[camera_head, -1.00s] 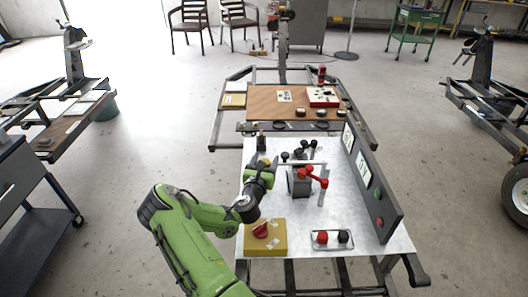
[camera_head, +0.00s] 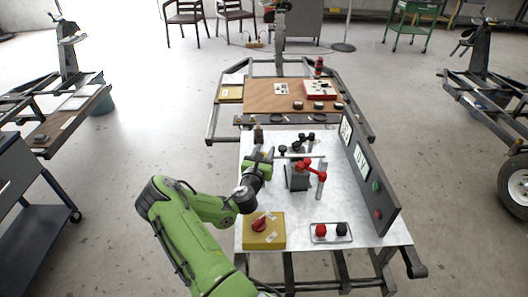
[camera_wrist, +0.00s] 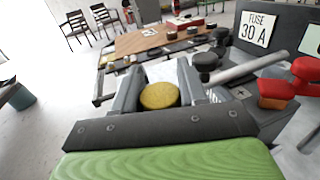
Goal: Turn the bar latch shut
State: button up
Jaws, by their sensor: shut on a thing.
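My gripper (camera_head: 264,157) is over the left side of the white board, left of a grey block. In the wrist view its fingers (camera_wrist: 160,90) stand on either side of a round yellow piece (camera_wrist: 159,96) and are shut on it. What lies under the yellow piece is hidden. A pale bar (camera_wrist: 243,69) with a black knob (camera_wrist: 207,62) lies just right of the fingers. It also shows level above the grey block in the head view (camera_head: 301,156). I cannot tell for certain which part is the bar latch.
A red lever (camera_head: 311,164) stands on the grey block (camera_head: 296,180). An upright dark panel (camera_head: 374,187) borders the right side.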

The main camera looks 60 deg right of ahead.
jog(key=shift+r+g, duration=0.1)
jog(key=shift+g, duration=0.2)
jog(key=m+g+y+b, duration=0.1)
jog(key=m+g+y, duration=0.2)
jog(key=m+g, duration=0.2)
jog(key=s+m+g+y+b, duration=0.1)
jog(key=m+g+y, duration=0.2)
jog(key=m+g, duration=0.2)
jog(key=s+a+m+g+y+b, duration=0.1)
jog(key=m+g+y, duration=0.3)
jog(key=g, duration=0.5)
jog(key=shift+m, duration=0.5)
jog(key=shift+a+m+g+y, duration=0.15)
jog(key=shift+m+g+y, duration=0.15)
jog(key=shift+m+y, duration=0.5)
jog(key=o, duration=1)
jog(key=shift+s, duration=0.1)
